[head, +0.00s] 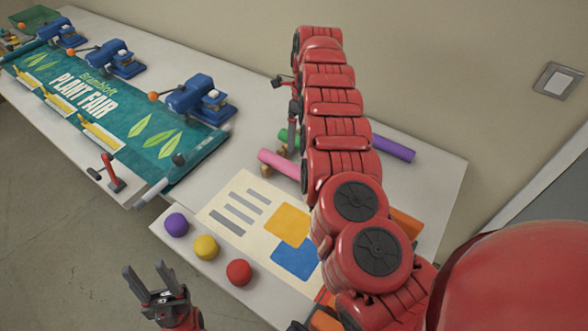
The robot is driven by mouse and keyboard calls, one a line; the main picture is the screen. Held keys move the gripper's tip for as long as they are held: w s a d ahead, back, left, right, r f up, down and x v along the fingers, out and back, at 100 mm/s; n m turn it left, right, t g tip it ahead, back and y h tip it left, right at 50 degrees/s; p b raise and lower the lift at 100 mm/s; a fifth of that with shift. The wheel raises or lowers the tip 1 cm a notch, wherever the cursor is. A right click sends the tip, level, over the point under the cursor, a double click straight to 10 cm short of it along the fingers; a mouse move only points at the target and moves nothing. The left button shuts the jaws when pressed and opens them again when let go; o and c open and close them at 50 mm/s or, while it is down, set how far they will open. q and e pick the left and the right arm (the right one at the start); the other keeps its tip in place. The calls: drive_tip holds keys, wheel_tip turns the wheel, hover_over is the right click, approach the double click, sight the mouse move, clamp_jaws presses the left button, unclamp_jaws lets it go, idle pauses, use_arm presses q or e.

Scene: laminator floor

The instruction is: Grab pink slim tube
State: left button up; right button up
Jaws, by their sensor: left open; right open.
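The pink slim tube (279,163) lies on the white table beside the printed sheet. Its left end shows, and the rest is hidden behind my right arm. My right gripper (291,146) points down just above and behind the pink tube, partly covered by my own arm. It is open, and I see nothing in it. I cannot tell whether its fingers touch the tube. My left gripper (148,273) is open and empty at the lower left, in front of the table's edge, away from the tube.
A green piece (284,136) lies just behind the pink tube. A purple tube (393,148) lies to the right. Purple (176,224), yellow (206,247) and red (239,272) balls sit near the front edge.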

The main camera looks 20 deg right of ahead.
sight(296, 166)
drive_tip(key=f, duration=0.2)
drive_tip(key=f+p, duration=0.1)
drive_tip(key=f, duration=0.1)
drive_tip(key=f+p, duration=0.1)
drive_tip(key=f, duration=0.1)
drive_tip(key=shift+s+a+f, duration=0.25)
drive_tip(key=shift+s+a, duration=0.05)
drive_tip(key=shift+a, duration=0.1)
drive_tip(key=shift+s+f+p, duration=0.15)
drive_tip(key=shift+f+p, duration=0.25)
drive_tip(key=shift+p, duration=0.1)
drive_tip(key=f, duration=0.2)
drive_tip(key=f+p, duration=0.1)
drive_tip(key=shift+s+a+f, duration=0.1)
drive_tip(key=shift+s+f, duration=0.15)
drive_tip(key=shift+a+f, duration=0.2)
drive_tip(key=shift+f, duration=0.25)
clamp_jaws()
